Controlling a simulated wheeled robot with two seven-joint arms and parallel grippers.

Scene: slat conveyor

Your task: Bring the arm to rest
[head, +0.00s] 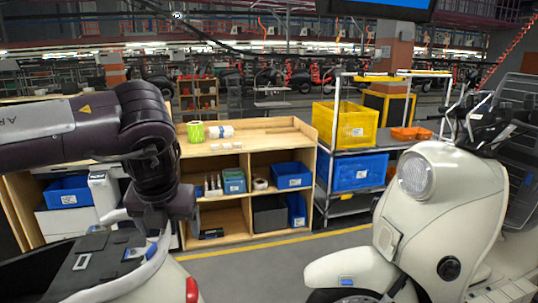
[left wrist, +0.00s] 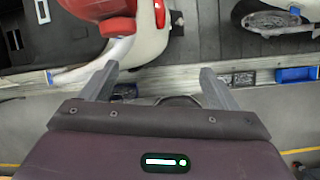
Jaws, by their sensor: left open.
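My left arm (head: 140,125) reaches in from the left in the head view and bends down at the wrist. My left gripper (head: 165,215) hangs beside the rear of a cream scooter at the lower left; its fingertips are hard to make out there. In the left wrist view the two grey fingers of the left gripper (left wrist: 160,83) stand wide apart with nothing between them. The red tail light (left wrist: 100,8) and pale body of a scooter show just beyond the fingers. My right gripper is in neither view.
A cream scooter (head: 440,195) stands at the right. A wooden shelf (head: 250,150) with blue bins and a green cup (head: 195,132) stands behind. A rack with a yellow bin (head: 345,124) is beside it. Grey floor (head: 280,265) lies open between the scooters.

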